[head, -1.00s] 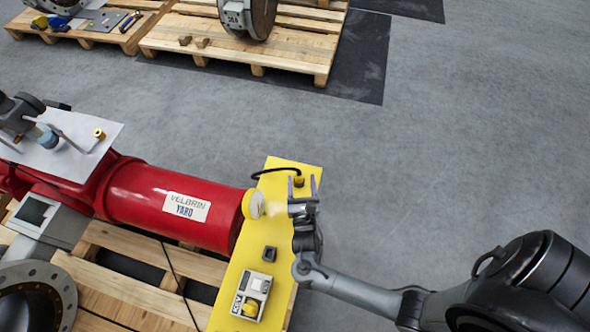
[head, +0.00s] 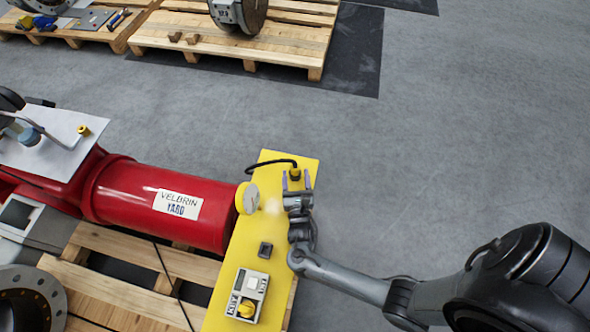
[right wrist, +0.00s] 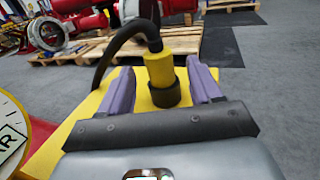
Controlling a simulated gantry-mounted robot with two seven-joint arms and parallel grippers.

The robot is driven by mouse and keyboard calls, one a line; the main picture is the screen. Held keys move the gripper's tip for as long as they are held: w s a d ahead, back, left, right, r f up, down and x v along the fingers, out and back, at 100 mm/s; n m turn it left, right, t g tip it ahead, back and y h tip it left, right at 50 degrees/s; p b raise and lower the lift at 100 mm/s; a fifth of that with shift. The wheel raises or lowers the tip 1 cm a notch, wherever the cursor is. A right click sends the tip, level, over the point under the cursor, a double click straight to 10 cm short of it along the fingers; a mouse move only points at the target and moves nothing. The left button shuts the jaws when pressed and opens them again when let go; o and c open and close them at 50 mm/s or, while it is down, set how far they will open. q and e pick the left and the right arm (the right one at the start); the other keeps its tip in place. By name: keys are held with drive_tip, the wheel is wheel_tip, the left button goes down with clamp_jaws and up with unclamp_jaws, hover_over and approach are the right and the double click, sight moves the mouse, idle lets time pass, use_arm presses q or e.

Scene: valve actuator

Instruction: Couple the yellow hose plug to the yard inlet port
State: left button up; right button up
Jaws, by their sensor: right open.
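The yellow hose plug (head: 294,174) stands upright at the far end of a yellow plate (head: 253,232), its black hose arching off to the left. In the right wrist view the plug (right wrist: 160,70) has a dark collar at its base. My right gripper (head: 296,182) is open, with its purple fingers (right wrist: 163,86) on the left and right of the plug. A gap shows on each side of the plug. A dark square fitting (head: 265,249) sits midway along the plate; I cannot tell whether it is the yard inlet port. My left gripper is not in view.
A red cylinder (head: 140,197) labelled VELDRIN YARD lies left of the plate. A yellow-rimmed round gauge (head: 247,198) stands close to my right gripper. A box with a yellow knob (head: 248,296) is at the plate's near end. The floor to the right is clear.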

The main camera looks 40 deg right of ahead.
sight(295, 164)
drive_tip(key=b+x, duration=0.1)
drive_tip(key=x, duration=0.4)
drive_tip(key=shift+d+b, duration=0.1)
drive_tip(key=shift+b, duration=0.2)
drive_tip(key=shift+c, duration=0.5)
drive_tip(key=c, duration=1)
drive_tip(key=shift+c, duration=0.2)
drive_tip(key=shift+r, duration=0.15)
